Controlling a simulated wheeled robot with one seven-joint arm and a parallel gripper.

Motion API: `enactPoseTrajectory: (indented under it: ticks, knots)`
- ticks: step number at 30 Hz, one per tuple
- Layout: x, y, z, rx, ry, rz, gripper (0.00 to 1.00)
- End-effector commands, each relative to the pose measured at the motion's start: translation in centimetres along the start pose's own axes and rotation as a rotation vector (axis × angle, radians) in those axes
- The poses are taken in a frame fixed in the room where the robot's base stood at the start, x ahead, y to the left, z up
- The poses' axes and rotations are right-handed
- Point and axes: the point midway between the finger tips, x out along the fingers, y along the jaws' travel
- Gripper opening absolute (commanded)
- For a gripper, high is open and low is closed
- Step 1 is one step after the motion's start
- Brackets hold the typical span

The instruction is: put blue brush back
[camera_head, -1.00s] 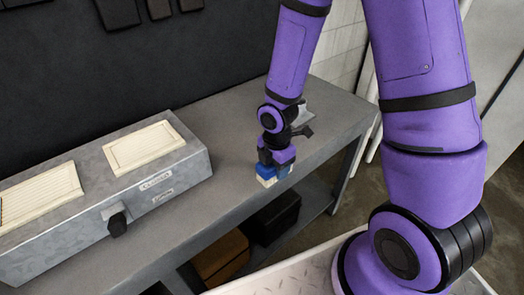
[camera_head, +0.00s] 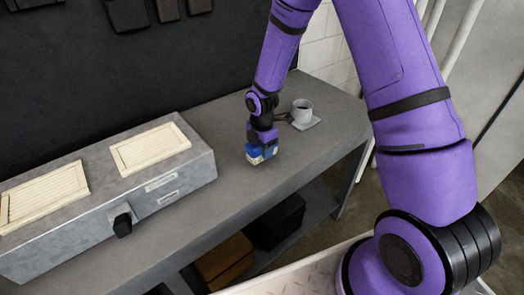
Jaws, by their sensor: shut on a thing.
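A blue brush (camera_head: 256,153) with a pale lower part is in the jaws of my gripper (camera_head: 260,142). My gripper points down and is shut on the brush, over the grey bench (camera_head: 222,180) to the right of the metal box. I cannot tell whether the brush touches the bench top. The fingers hide part of the brush.
A cup of dark liquid (camera_head: 302,110) stands on a square saucer (camera_head: 306,122) right of my gripper. A long metal box (camera_head: 190,180) with two pale panels fills the bench's left. A dark bin (camera_head: 276,222) and a brown box (camera_head: 222,262) sit on the lower shelf.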

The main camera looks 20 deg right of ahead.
Motion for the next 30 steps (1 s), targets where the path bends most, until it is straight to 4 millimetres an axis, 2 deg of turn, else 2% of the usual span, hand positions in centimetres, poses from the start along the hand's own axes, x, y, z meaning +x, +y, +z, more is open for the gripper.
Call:
enactPoseTrajectory:
  ticks: [3, 14, 15, 18, 26, 30]
  knots:
    - [1.3, -0.02, -0.02, -0.001, 0.0, -0.001, 0.15]
    - [1.63, -0.02, 0.01, 0.0, 0.0, 0.0, 0.15]
    - [1.62, -0.02, 0.01, 0.0, 0.0, 0.0, 0.6]
    - [1.59, -0.01, 0.02, 0.0, 0.0, 0.0, 0.78]
    - [1.53, -0.01, 0.02, 0.0, -0.001, 0.001, 0.78]
    - [0.69, 0.01, 0.07, 0.0, -0.001, 0.002, 0.78]
